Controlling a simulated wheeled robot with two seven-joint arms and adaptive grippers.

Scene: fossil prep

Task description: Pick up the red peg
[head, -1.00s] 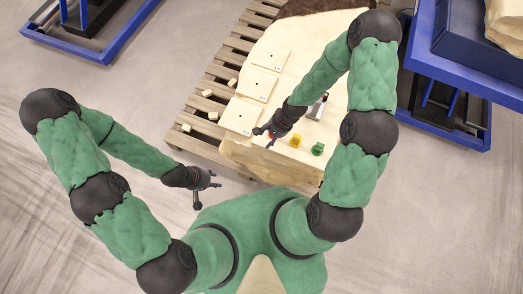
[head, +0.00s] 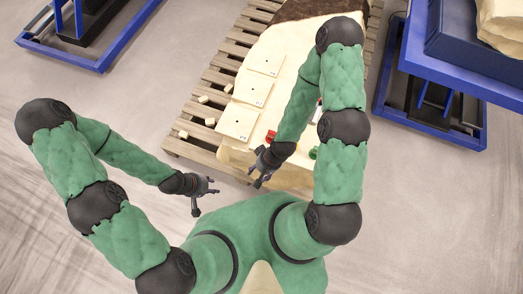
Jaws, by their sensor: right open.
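The red peg (head: 270,136) shows as a small red shape on the pale slab (head: 285,45), just left of my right forearm. It is small, and part of it may be hidden by the arm. My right gripper (head: 258,178) is open and empty at the slab's near edge, nearer to my body than the red peg and apart from it. My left gripper (head: 206,199) appears open and empty, held out over the floor left of the slab.
A green piece (head: 313,153) shows at the right of my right forearm. White cards (head: 237,122) lie along the slab's left side. Small pale blocks (head: 210,121) lie on the wooden pallet (head: 190,150). Blue-framed stands (head: 435,130) stand at the right and upper left.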

